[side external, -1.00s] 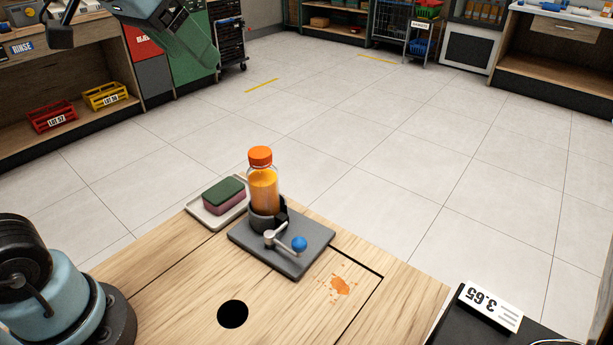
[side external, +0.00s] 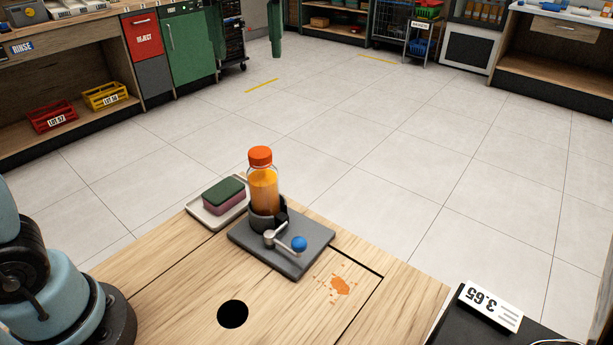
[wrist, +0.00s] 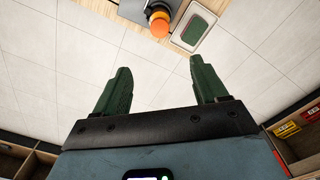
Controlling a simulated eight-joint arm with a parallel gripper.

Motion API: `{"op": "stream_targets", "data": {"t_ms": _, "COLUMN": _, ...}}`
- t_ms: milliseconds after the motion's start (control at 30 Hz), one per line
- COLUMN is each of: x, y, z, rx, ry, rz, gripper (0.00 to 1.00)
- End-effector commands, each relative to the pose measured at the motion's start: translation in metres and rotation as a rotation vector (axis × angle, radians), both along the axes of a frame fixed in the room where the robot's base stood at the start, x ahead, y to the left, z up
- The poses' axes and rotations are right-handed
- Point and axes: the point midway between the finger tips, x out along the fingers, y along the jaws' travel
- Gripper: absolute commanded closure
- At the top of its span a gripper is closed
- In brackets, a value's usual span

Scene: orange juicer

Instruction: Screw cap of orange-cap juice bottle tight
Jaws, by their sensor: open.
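The juice bottle (side external: 263,190) stands upright in a dark round holder (side external: 263,223) on a grey base plate (side external: 310,238). Its orange cap (side external: 260,156) sits on top; how tight it is cannot be told. In the wrist view the orange cap (wrist: 159,27) shows beyond the fingertips, near the top edge. My gripper (wrist: 159,66) has two green fingers spread wide with nothing between them. In the side view the fingers of my gripper (side external: 246,45) hang at the top edge, above and apart from the bottle.
A lever with a blue knob (side external: 299,243) sticks out from the holder. A sponge (side external: 224,194) lies on a white tray (side external: 203,216) left of the bottle. The wooden table (side external: 180,290) has a round hole and an orange spill (side external: 340,286).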

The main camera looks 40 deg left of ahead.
Motion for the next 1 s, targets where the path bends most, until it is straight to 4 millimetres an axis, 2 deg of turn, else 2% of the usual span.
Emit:
{"op": "stream_targets", "data": {"t_ms": 400, "x": 0.001, "y": -0.001, "z": -0.046, "rx": 0.001, "ry": 0.011, "rz": 0.013, "gripper": 0.28}}
{"op": "stream_targets", "data": {"t_ms": 667, "x": 0.001, "y": -0.001, "z": -0.060, "rx": 0.001, "ry": 0.010, "rz": 0.012, "gripper": 0.28}}
{"op": "stream_targets", "data": {"t_ms": 1000, "x": 0.002, "y": -0.001, "z": -0.108, "rx": 0.002, "ry": 0.009, "rz": 0.012, "gripper": 0.28}}
